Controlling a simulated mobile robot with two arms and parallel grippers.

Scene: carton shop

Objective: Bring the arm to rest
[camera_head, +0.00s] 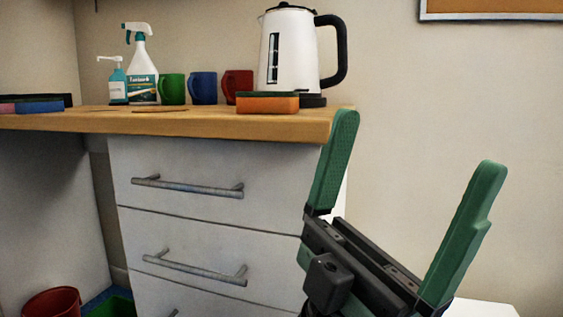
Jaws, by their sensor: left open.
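My left gripper (408,148) is in the right half of the head view, its two green fingers spread wide and pointing up. Nothing is between the fingers; only the pale wall shows there. The gripper is in front of the right end of the wooden counter (230,124) and the white drawer unit (215,170). Its left finger overlaps the counter's right end in the picture; I cannot tell how far apart they are. My right gripper is not in the picture.
A white kettle (288,52), an orange sponge (267,103), green (172,89), blue (203,88) and red (237,85) mugs, a spray bottle (141,75) and a pump bottle (117,86) stand on the counter. A red bin (52,303) is at lower left.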

